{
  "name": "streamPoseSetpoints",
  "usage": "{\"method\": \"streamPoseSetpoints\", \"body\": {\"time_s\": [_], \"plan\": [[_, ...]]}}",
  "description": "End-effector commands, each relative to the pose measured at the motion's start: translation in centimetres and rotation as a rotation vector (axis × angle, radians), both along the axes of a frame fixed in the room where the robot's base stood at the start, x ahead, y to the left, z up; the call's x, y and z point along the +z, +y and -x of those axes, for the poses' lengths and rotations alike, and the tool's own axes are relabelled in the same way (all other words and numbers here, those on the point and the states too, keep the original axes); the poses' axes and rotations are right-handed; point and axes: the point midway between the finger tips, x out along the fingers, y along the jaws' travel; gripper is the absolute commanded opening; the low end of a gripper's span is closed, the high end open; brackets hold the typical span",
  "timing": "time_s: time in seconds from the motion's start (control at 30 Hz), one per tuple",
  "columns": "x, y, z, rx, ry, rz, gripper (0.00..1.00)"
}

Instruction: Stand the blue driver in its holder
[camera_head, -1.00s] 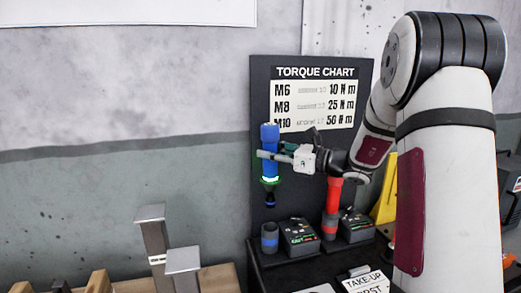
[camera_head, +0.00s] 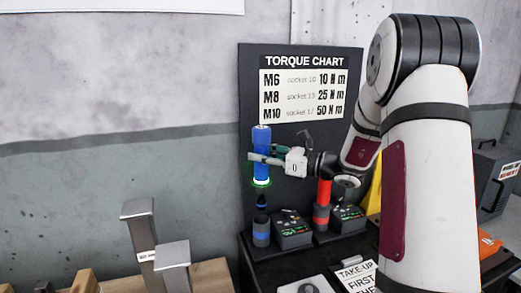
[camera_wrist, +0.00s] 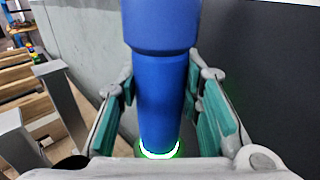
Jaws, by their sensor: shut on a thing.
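The blue driver (camera_head: 262,142) stands upright in my gripper (camera_head: 268,158), which is shut around its blue body. A green-white ring glows at its lower end, with a dark tip below. The blue-banded holder (camera_head: 261,234) is directly under the driver. The tip is at the holder's mouth; I cannot tell whether it has entered. In the wrist view, the driver (camera_wrist: 160,90) lies between the teal finger pads, and its tip and the holder are hidden.
A red driver (camera_head: 323,192) stands in a holder to the right. Small dark control boxes (camera_head: 292,232) sit beside the holders. The torque chart board (camera_head: 300,70) rises close behind. Metal posts (camera_head: 140,240) stand at the lower left.

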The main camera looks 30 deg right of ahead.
Motion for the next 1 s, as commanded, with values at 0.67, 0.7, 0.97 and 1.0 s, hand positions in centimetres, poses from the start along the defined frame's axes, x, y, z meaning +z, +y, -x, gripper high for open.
{"method": "streamPoseSetpoints", "body": {"time_s": [0.67,0.7,0.97,1.0], "plan": [[-6.6,0.0,-0.1,0.000,-0.004,-0.001,0.00],[-7.0,0.0,-0.1,0.000,-0.004,-0.001,0.00],[-9.5,0.0,-0.1,0.000,-0.003,-0.001,0.00],[-9.9,0.0,-0.1,0.000,-0.004,0.000,0.00]]}}
